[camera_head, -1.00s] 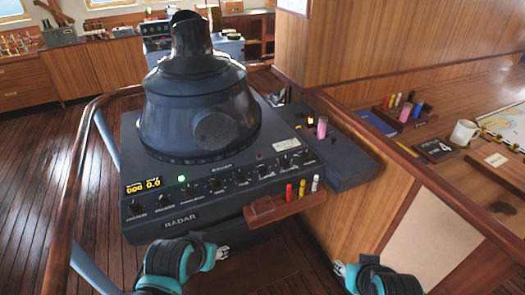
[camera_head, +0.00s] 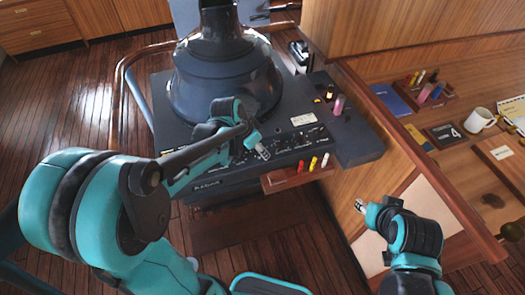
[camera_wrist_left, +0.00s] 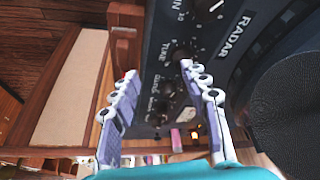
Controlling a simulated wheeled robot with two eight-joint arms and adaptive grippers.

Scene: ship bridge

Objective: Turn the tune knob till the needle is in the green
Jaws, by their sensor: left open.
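The dark radar console (camera_head: 345,150) fills the middle of the head view, with a row of small knobs along its front panel. In the left wrist view, the tune knob (camera_wrist_left: 182,56) is a dark knob beside the "TUNE" lettering, close to the tip of the right-hand finger. My left gripper (camera_head: 264,153) is over the front panel; in its wrist view (camera_wrist_left: 158,70) the fingers are apart with nothing held. Contact with the knob cannot be told. No needle or green band can be made out. My right gripper (camera_head: 360,206) is right of the console; its jaw gap is unclear.
A wooden holder (camera_head: 284,180) with red, yellow and white pegs juts from the console front. The large dark radar hood (camera_head: 222,70) rises behind the panel. A wooden desk at right carries a white mug (camera_head: 481,120) and a peg tray.

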